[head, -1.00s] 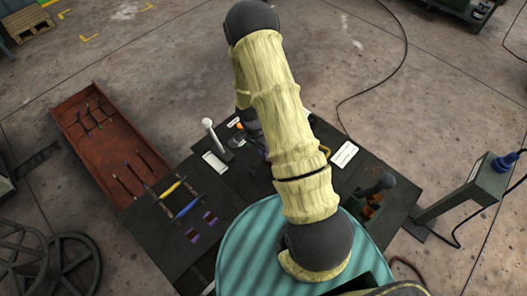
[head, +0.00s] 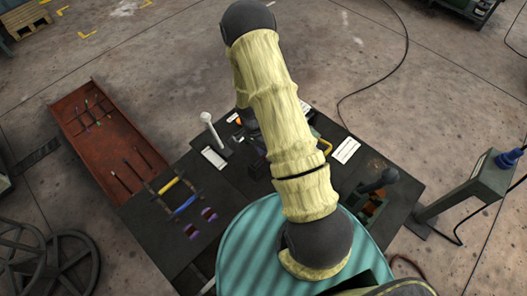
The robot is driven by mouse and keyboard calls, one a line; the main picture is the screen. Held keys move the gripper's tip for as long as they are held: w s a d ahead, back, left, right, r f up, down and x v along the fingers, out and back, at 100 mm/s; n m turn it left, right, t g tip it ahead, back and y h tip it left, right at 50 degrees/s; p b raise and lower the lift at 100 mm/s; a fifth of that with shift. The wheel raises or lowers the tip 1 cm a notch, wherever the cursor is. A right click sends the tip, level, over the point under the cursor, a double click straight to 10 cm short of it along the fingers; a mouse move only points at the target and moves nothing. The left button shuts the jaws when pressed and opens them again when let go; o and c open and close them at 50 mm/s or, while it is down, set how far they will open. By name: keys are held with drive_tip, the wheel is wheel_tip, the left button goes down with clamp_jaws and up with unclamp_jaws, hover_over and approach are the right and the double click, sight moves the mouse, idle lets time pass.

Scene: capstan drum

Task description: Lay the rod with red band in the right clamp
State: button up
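My arm, in a pale yellow cover, crosses the middle of the head view and hides part of the dark worktable (head: 150,235). My gripper is not visible. Several thin dark rods (head: 138,172) lie in and along the edge of the rust-red tray (head: 72,128) at left. I cannot make out a red band on any of them. Two small dark purple pieces with reddish parts (head: 208,214) sit near the yellow and blue bars. I cannot tell which thing is the right clamp.
A yellow bar (head: 170,185) and a blue bar (head: 184,205) lie on the table. A teal striped round surface (head: 247,255) is in front. A grey post (head: 472,190) stands at right.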

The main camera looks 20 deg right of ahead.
drive_tip(key=shift+o, duration=0.7)
drive_tip(key=shift+r, duration=0.1)
drive_tip(key=shift+w+r, duration=0.15)
drive_tip(key=shift+r, duration=0.1)
drive_tip(key=b+v, duration=0.4)
drive_tip(key=v, duration=1.2)
drive_tip(key=shift+r, duration=0.3)
